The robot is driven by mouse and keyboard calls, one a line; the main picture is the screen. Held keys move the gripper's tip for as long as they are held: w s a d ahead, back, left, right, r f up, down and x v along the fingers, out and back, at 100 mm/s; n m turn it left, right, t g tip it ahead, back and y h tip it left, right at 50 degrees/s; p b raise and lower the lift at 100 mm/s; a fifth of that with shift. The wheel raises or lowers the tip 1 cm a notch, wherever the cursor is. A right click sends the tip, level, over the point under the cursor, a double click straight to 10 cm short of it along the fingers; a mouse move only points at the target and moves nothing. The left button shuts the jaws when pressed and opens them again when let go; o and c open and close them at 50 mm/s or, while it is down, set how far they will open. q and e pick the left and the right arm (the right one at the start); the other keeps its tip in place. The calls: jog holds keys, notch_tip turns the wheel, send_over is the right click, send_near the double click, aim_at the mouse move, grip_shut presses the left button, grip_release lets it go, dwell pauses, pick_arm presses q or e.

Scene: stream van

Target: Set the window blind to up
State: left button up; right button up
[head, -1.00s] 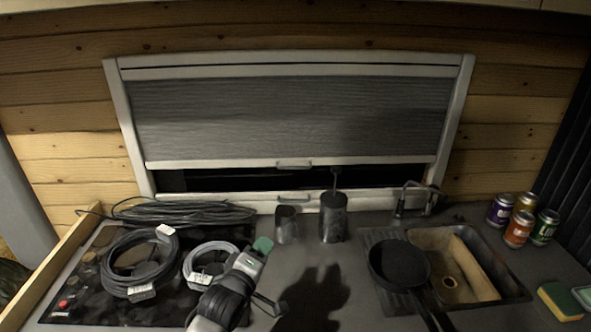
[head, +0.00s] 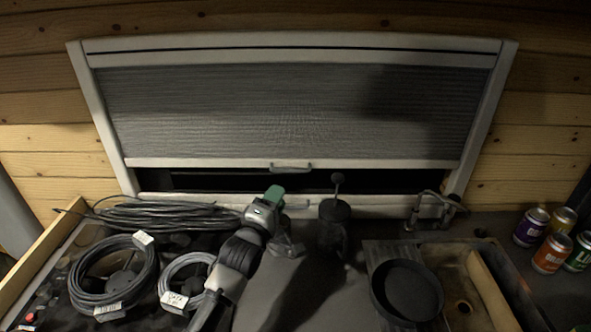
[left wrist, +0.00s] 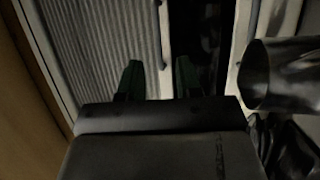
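The grey pleated window blind (head: 285,108) is mostly drawn down. A dark strip of window shows between its bottom rail (head: 200,163) and the lower frame. The rail's handle (head: 291,168) is at its middle, and it also shows in the left wrist view (left wrist: 162,35). My left gripper (head: 274,193) is in front of the window, just below the handle in the head view. In the left wrist view its green fingers (left wrist: 158,80) are apart with nothing between them, and the handle lies ahead of the gap. My right gripper is not in view.
A dark canister (head: 334,222) stands right of my left gripper, and a metal cup (left wrist: 282,75) is close by in the left wrist view. Cable coils (head: 115,275) lie left.

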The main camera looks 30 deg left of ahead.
pick_arm(q)
jog(key=w+b, duration=0.1)
jog(key=w, duration=0.1)
jog(key=w+r+b, duration=0.1)
jog(key=w, duration=0.1)
jog(key=shift+a, duration=0.1)
jog(key=w, duration=0.2)
jog(key=w+r+b, duration=0.1)
jog(key=w, duration=0.1)
jog(key=shift+w+a+b, duration=0.1)
jog(key=shift+w+b, duration=0.2)
jog(key=shift+w, duration=0.1)
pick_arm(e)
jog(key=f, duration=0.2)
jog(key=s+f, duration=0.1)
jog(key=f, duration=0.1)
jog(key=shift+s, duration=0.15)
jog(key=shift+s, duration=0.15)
pick_arm(q)
grip_shut()
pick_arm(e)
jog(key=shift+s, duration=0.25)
